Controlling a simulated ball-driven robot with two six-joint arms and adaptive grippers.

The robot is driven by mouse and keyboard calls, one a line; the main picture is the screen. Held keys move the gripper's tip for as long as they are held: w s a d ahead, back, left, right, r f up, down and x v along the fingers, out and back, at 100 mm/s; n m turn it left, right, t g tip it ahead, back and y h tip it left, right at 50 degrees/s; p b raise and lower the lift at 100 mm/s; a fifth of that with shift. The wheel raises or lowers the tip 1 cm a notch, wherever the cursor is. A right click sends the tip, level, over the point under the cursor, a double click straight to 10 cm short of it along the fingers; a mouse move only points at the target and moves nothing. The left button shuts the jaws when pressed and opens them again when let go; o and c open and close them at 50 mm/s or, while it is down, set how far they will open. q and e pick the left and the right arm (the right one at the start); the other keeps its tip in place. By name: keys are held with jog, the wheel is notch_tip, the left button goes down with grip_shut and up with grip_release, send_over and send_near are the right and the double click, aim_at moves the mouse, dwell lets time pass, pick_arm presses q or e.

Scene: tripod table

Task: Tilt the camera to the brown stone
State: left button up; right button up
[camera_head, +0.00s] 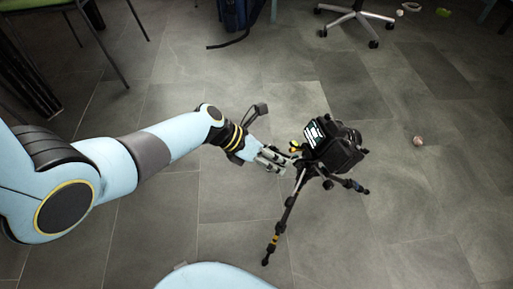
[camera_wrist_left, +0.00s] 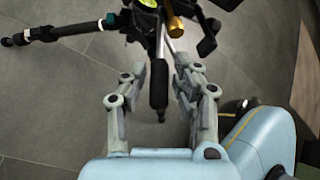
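A black camera (camera_head: 338,146) with a lit screen sits on a tripod (camera_head: 284,215) standing on the floor. A small brownish stone (camera_head: 418,141) lies on the floor to the right of the camera. My left gripper (camera_head: 284,160) is at the left side of the tripod head. In the left wrist view, the fingers of my left gripper (camera_wrist_left: 161,75) are apart, with a black tripod handle (camera_wrist_left: 158,85) between them and visible gaps on both sides. The camera body is mostly cut off there. My right gripper is not in view.
Tripod legs spread out below the camera. A wheeled chair base (camera_head: 357,15) and a blue bag (camera_head: 236,15) are at the back. A green item (camera_head: 443,12) and a pale ring (camera_head: 411,6) lie far right. The floor around the stone is clear.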

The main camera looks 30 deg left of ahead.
pick_arm(q)
jog(key=v, duration=0.9)
jog(key=shift+a+r, duration=0.2)
